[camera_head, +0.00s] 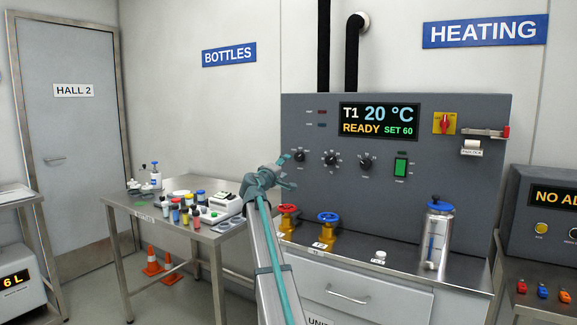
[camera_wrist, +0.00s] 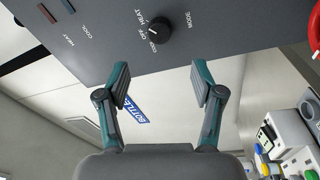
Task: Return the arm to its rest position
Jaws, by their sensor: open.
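My gripper (camera_head: 284,178) is raised in front of the left part of the grey heating panel (camera_head: 440,175) in the head view. In the wrist view my gripper (camera_wrist: 160,82) has its two teal fingers spread wide apart, with nothing between them. The panel (camera_wrist: 100,55) fills the top of the wrist view, with a black mode knob (camera_wrist: 159,30) beyond the fingertips. The fingers look apart from the knob. My arm rises from the bottom of the head view and hides part of the bench behind it.
A red valve (camera_head: 287,210) and a blue valve (camera_head: 328,218) stand right of my arm, with a metal canister (camera_head: 436,235) farther right. A steel table (camera_head: 180,228) with several bottles stands left. Orange cones (camera_head: 152,262) are on the floor. A white cap (camera_head: 380,256) lies on the bench.

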